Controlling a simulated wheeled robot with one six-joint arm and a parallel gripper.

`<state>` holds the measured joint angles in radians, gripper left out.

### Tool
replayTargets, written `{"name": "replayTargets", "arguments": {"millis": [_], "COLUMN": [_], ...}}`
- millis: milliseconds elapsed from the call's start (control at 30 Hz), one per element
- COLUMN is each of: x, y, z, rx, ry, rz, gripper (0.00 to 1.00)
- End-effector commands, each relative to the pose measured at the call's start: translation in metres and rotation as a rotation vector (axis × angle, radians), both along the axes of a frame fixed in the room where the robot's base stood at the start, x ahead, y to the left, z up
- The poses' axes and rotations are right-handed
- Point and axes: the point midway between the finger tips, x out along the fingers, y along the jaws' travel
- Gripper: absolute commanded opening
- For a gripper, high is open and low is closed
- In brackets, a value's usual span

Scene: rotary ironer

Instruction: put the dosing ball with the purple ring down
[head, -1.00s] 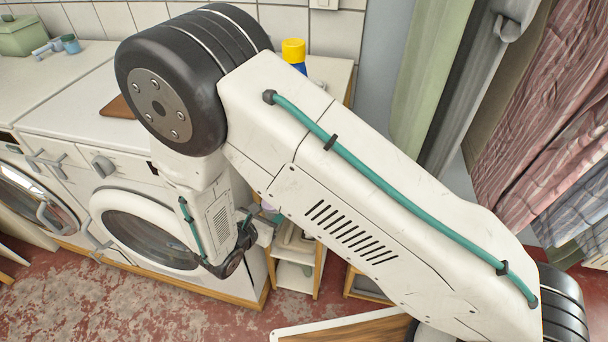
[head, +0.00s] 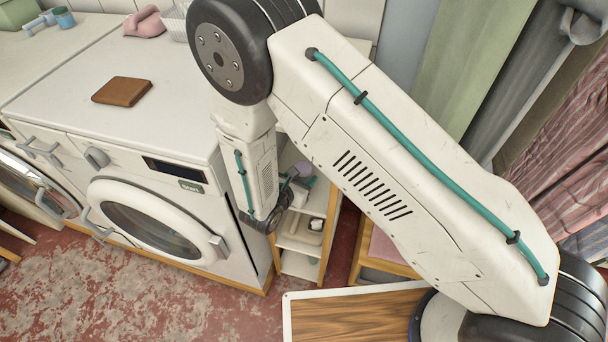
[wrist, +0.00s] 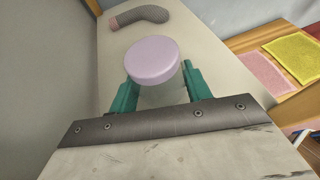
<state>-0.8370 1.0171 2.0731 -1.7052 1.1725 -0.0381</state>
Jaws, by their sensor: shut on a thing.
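The dosing ball (wrist: 153,61) shows in the wrist view as a pale lilac, round, flat-faced thing between the two teal fingertips. I cannot make out a separate ring on it. My gripper (wrist: 160,82) is shut on it, above a pale shelf surface (wrist: 205,45); whether the ball touches that surface I cannot tell. In the head view my gripper (head: 303,185) is at the narrow shelf unit (head: 328,240) right of the washing machine, with a small lilac patch of the ball (head: 303,170) showing. My arm hides part of the unit's top.
A grey knitted, bent thing (wrist: 138,17) lies beyond the ball. Pink (wrist: 268,75) and yellow (wrist: 297,58) cloths lie to the right. The washing machine (head: 150,160) carries a brown, flat block (head: 123,91). A wood-topped board (head: 350,318) is in front; curtains hang right.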

Motion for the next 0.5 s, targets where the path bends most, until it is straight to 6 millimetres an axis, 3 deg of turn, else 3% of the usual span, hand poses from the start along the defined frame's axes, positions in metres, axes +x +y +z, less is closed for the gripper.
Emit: {"name": "replayTargets", "arguments": {"millis": [400,433,500], "x": [0.0018,0.0018,0.0018], "y": [-0.0051,-0.0047,-0.0042], "z": [-0.0094,-0.0093,-0.0089], "rx": [0.001,0.001,0.001], "ry": [-0.002,-0.002,-0.002], "rz": [-0.009,-0.009,-0.008], "gripper": [0.25,0.54,0.70]}}
